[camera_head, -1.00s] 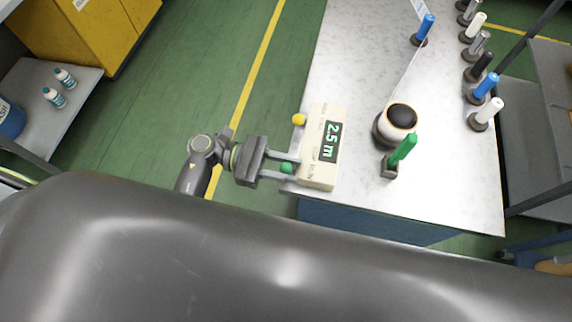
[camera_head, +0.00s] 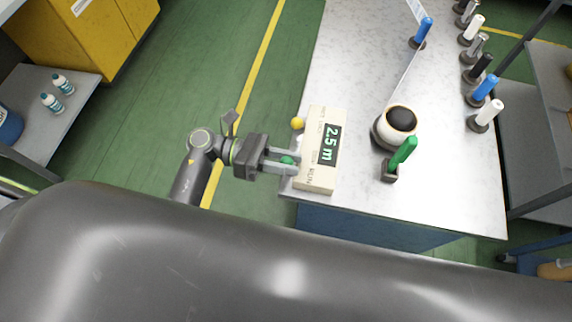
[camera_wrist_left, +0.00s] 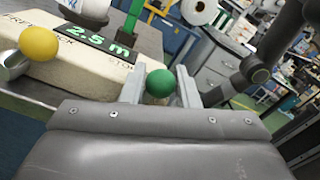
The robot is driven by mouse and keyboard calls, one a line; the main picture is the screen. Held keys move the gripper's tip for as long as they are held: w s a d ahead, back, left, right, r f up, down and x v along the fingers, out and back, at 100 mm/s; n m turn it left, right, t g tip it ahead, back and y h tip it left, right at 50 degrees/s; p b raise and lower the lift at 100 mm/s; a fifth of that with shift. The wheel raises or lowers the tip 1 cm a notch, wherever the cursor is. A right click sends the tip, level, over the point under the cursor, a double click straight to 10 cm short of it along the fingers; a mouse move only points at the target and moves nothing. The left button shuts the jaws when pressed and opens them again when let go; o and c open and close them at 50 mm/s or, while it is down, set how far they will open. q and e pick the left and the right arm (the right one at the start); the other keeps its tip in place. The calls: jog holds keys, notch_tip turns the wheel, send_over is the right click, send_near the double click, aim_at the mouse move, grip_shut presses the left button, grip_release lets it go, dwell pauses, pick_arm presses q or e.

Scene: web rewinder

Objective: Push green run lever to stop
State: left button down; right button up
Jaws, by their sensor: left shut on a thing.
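The green run lever's round knob (camera_head: 287,160) sticks out from the left side of a cream counter box (camera_head: 316,180) whose display reads 2.5 m. My left gripper (camera_head: 284,161) is shut around the knob, with one finger on each side. In the left wrist view the green knob (camera_wrist_left: 160,83) sits between the two fingertips (camera_wrist_left: 160,88), close to the STOP lettering on the box. A yellow knob (camera_head: 297,123) is on the same side, farther up the picture; it also shows in the left wrist view (camera_wrist_left: 39,43). My right gripper is out of view.
The box sits at the left edge of a pale bench (camera_head: 350,60). A black-and-white roll (camera_head: 400,120) and a green post (camera_head: 403,153) stand to its right. Several coloured posts line the bench's right side. Open green floor lies left of the bench.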

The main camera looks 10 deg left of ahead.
pick_arm(q)
jog(key=shift+w+f+n, duration=0.1)
jog(key=shift+w+n, duration=0.15)
jog(key=shift+n, duration=0.4)
jog(key=shift+w+f+n, duration=0.1)
jog(key=shift+w+n, duration=0.1)
jog(key=shift+n, duration=0.45)
jog(key=c, duration=1.2)
grip_release()
jog(key=shift+r, duration=0.1)
jog(key=shift+o, duration=0.2)
jog(key=shift+r, duration=0.1)
jog(key=shift+w, duration=0.1)
jog(key=shift+a, duration=0.1)
jog(key=a+b, duration=0.5)
jog(key=a, duration=1.2)
jog(key=shift+a+b, duration=0.2)
jog(key=shift+b, duration=0.2)
